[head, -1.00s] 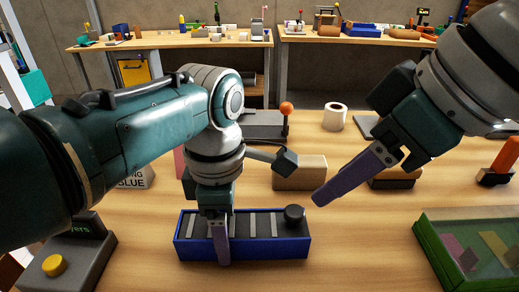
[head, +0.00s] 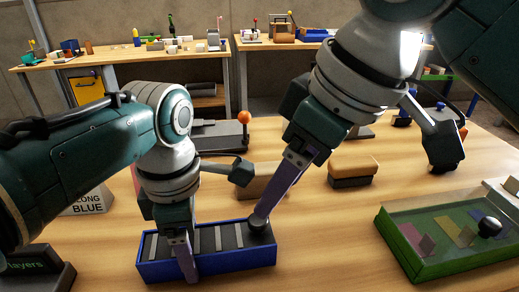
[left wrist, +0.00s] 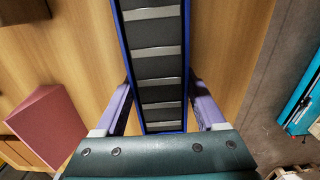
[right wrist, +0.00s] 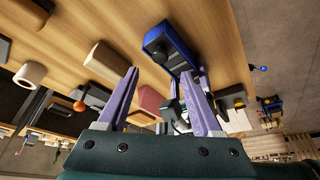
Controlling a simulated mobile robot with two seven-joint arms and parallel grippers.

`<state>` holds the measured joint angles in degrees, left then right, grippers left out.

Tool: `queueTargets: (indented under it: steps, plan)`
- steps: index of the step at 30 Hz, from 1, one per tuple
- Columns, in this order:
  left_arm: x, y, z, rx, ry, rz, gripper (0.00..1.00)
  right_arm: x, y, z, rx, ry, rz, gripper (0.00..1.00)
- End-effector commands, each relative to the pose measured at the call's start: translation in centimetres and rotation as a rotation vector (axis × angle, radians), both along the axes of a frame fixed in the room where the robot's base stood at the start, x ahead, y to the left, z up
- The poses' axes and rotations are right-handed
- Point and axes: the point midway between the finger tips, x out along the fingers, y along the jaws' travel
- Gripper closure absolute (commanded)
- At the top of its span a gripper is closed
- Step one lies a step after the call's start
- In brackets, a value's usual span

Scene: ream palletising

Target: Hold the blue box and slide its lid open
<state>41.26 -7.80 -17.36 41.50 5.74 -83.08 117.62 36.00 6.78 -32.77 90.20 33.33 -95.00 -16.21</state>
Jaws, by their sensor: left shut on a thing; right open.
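The blue box (head: 225,265) stands on the table at the lower centre of the head view. Its dark lid (head: 205,241) has pale cross strips and a dark round knob (head: 260,229) near its right end. My left gripper (head: 185,265) is shut across the box towards its left end. In the left wrist view its purple fingers flank the striped box (left wrist: 158,65). My right gripper (head: 260,215) is open, its fingertips close to the knob; contact cannot be told. The right wrist view shows the blue box (right wrist: 170,42) ahead of the open fingers (right wrist: 160,72).
A green-rimmed case (head: 415,265) with coloured cards stands at right. A brown-topped block (head: 354,167) and a device with an orange ball (head: 244,117) stand behind. A device (head: 40,272) is at lower left. Table between blue box and green case is clear.

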Motion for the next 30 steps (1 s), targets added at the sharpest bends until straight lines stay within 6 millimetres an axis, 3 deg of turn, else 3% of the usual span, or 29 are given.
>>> queueTargets:
  steps: [6, 12, 24, 30]
  plan:
    - [0.0, 0.0, 0.0, 0.0, 0.0, 0.0, 0.95, 0.9, 1.5, -4.3, -0.001, 0.004, 0.0, 0.33]
    - [0.0, 0.0, 0.0, 0.0, 0.0, 0.0, 0.95, 1.4, 2.2, -6.3, -0.001, 0.001, 0.001, 0.33]
    - [0.0, 0.0, 0.0, 0.0, 0.0, 0.0, 0.95, 1.6, 2.4, -6.9, 0.0, -0.002, 0.002, 0.33]
    - [0.0, 0.0, 0.0, 0.0, 0.0, 0.0, 0.95, 1.6, 2.4, -6.8, 0.0, -0.002, 0.001, 0.54]
